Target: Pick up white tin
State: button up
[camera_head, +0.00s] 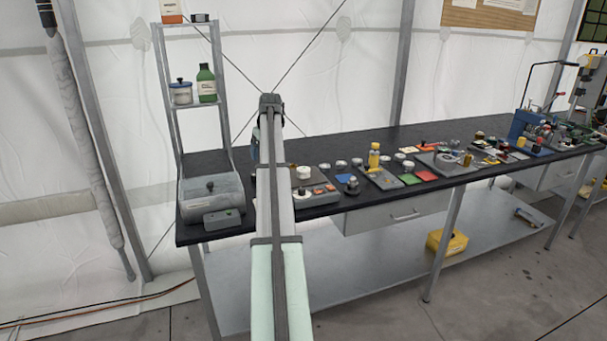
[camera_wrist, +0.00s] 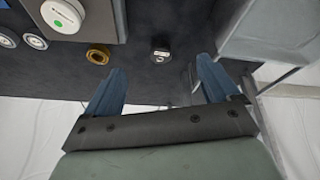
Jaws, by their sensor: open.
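A round white tin (camera_wrist: 63,15) with a green dot on its top stands on a grey block at the upper left of the wrist view. A white round item that looks like the same tin shows in the head view (camera_head: 303,172), on a grey unit on the black bench just right of my arm. My gripper (camera_wrist: 160,63) is open and empty, with its blue fingers spread apart. It is apart from the tin, which lies beyond and left of the left finger. In the head view my arm largely hides the gripper.
A brass ring (camera_wrist: 98,54) and a small black round piece (camera_wrist: 160,50) lie on the bench before my fingers. Several small items crowd the bench to the right.

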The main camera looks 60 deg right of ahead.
jog(key=s+d+r+m, duration=0.1)
jog(key=s+d, duration=0.3)
jog(key=s, duration=0.3)
jog(key=s+d+r+m, duration=0.1)
jog(key=s+d+m, duration=0.1)
jog(key=s+d, duration=0.4)
send_over(304, 169)
jog(key=s+a, duration=0.2)
notch_tip(304, 169, down, 8)
jog(key=shift+s+d+r, duration=0.15)
jog(key=shift+w+x, duration=0.15)
jog(key=shift+x, duration=1.25)
jog(key=shift+w+x, duration=0.15)
jog(key=shift+x, duration=1.25)
jog(key=shift+r, duration=0.1)
jog(key=c, duration=1.3)
